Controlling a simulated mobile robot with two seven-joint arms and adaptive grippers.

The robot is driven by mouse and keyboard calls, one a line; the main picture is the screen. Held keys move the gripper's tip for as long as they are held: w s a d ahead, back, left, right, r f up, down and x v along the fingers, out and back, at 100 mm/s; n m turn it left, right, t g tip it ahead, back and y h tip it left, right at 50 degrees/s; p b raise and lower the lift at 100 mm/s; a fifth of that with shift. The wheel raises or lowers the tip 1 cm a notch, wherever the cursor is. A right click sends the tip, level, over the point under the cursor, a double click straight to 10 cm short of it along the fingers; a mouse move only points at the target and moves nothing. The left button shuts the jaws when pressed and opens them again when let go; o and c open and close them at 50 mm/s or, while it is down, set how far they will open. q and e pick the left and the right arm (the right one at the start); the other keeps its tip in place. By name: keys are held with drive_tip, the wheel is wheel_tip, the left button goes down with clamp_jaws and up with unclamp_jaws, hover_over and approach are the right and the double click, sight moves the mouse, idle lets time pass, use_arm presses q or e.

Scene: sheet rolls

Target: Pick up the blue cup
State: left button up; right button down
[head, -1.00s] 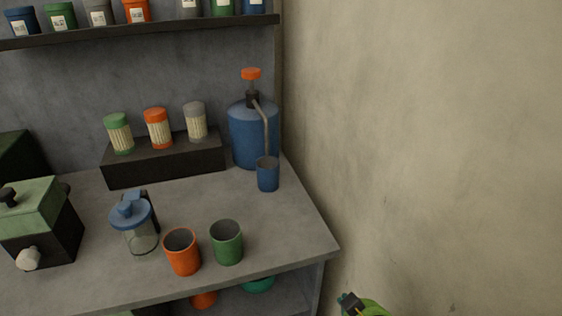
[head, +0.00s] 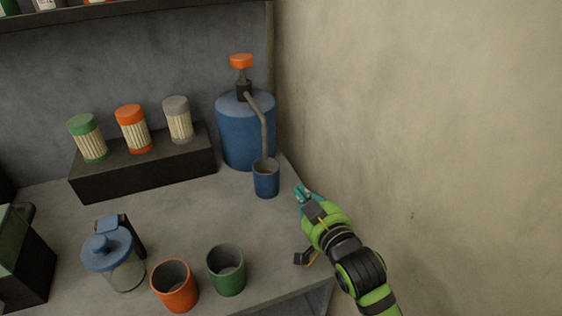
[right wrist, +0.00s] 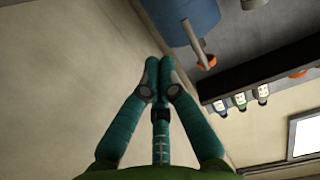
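The blue cup (head: 266,179) stands upright on the grey counter in the head view, below the spout of the blue dispenser (head: 246,132). My right gripper (head: 301,192) is to the right of the cup, near the counter's right edge, apart from the cup. In the right wrist view its teal fingers (right wrist: 160,75) come together at the tips with nothing between them. The cup cannot be made out in the right wrist view. My left gripper is in neither view.
An orange cup (head: 175,288) and a green cup (head: 227,272) stand at the counter's front. A lidded glass jug (head: 120,270) is to their left. Several canisters stand on a dark block (head: 150,170) behind. A beige wall (head: 420,120) closes off the right side.

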approach(278, 163)
drive_tip(key=w+a+r, duration=0.1)
drive_tip(key=w, duration=0.2)
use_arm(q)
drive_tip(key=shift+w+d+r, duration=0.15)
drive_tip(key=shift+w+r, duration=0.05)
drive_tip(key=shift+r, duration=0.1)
use_arm(e)
drive_tip(key=w, duration=0.1)
drive_tip(key=w+f, duration=0.1)
drive_tip(key=w+a, duration=0.1)
drive_tip(key=shift+w+f, duration=0.2)
drive_tip(key=shift+f, duration=0.05)
drive_tip(key=shift+f, duration=0.15)
use_arm(q)
drive_tip(key=shift+p, duration=0.35)
use_arm(e)
drive_tip(key=p+v, duration=0.2)
drive_tip(key=f+p+v, duration=0.1)
drive_tip(key=p+v, duration=0.1)
drive_tip(key=p, duration=0.1)
drive_tip(key=shift+s, duration=0.15)
drive_tip(key=shift+s+d+f+p, duration=0.15)
drive_tip(key=shift+s+f+p, duration=0.1)
drive_tip(key=shift+p, duration=0.15)
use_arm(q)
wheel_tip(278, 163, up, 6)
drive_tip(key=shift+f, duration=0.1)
use_arm(e)
drive_tip(key=shift+w, duration=0.1)
